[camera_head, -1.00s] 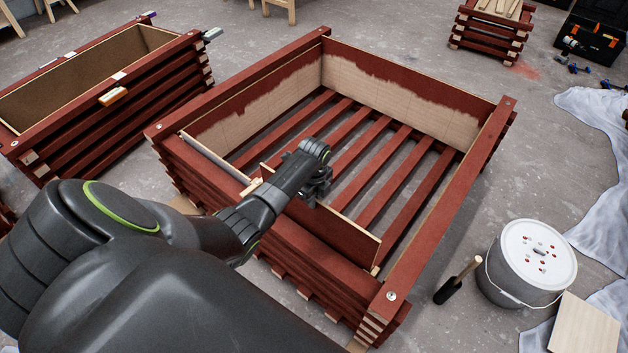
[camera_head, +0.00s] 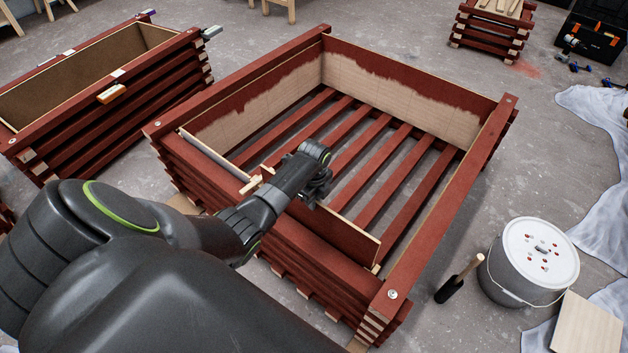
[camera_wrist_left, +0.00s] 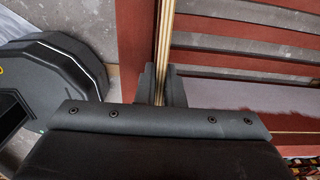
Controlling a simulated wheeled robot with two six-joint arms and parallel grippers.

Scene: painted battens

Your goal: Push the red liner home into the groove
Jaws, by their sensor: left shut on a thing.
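The red liner (camera_head: 342,237) is a thin upright board with a pale top edge. It stands just inside the near wall of the big red slatted crate (camera_head: 290,255), along the right part of that wall. My left gripper (camera_head: 318,190) is shut on the liner's top edge. In the left wrist view its two dark fingers (camera_wrist_left: 161,88) lie on either side of the layered pale edge (camera_wrist_left: 167,45). My arm hides the liner's left part. The groove is not clearly visible, and I cannot tell how deep the liner sits. My right gripper is not in view.
A small pale wooden piece (camera_head: 251,187) lies by the near wall, beside my arm. A second red crate (camera_head: 110,115) stands at left. The big crate's slatted floor is clear.

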